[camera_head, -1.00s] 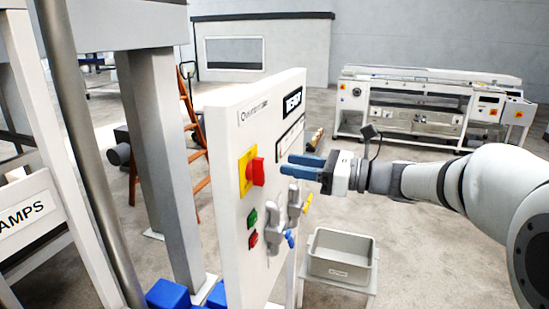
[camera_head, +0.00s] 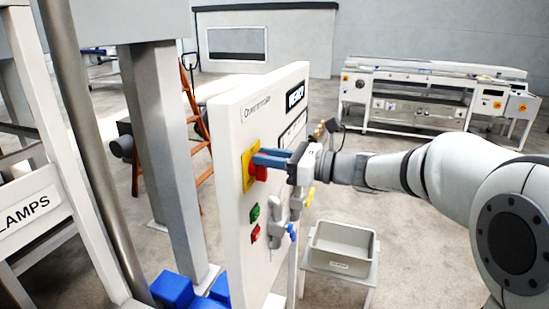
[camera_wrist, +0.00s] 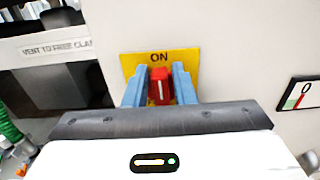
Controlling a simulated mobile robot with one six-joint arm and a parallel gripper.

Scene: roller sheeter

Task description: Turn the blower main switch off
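The main switch is a red rotary handle (camera_wrist: 160,88) on a yellow plate (camera_wrist: 186,57) marked ON at its top. Its white mark stands upright in the wrist view. The red handle also shows in the head view (camera_head: 262,173), partly hidden, on the yellow plate (camera_head: 247,168) of the white panel (camera_head: 237,225). My gripper (camera_wrist: 158,86) has its blue fingers on either side of the handle, at the plate. A narrow gap seems to show between each finger and the handle. In the head view, my gripper (camera_head: 264,160) reaches the switch from the right.
Green (camera_head: 255,212) and red (camera_head: 255,233) buttons sit below the switch. Grey valve handles (camera_head: 276,218) stick out beside them. A grey bin (camera_head: 342,247) stands on a stand at lower right.

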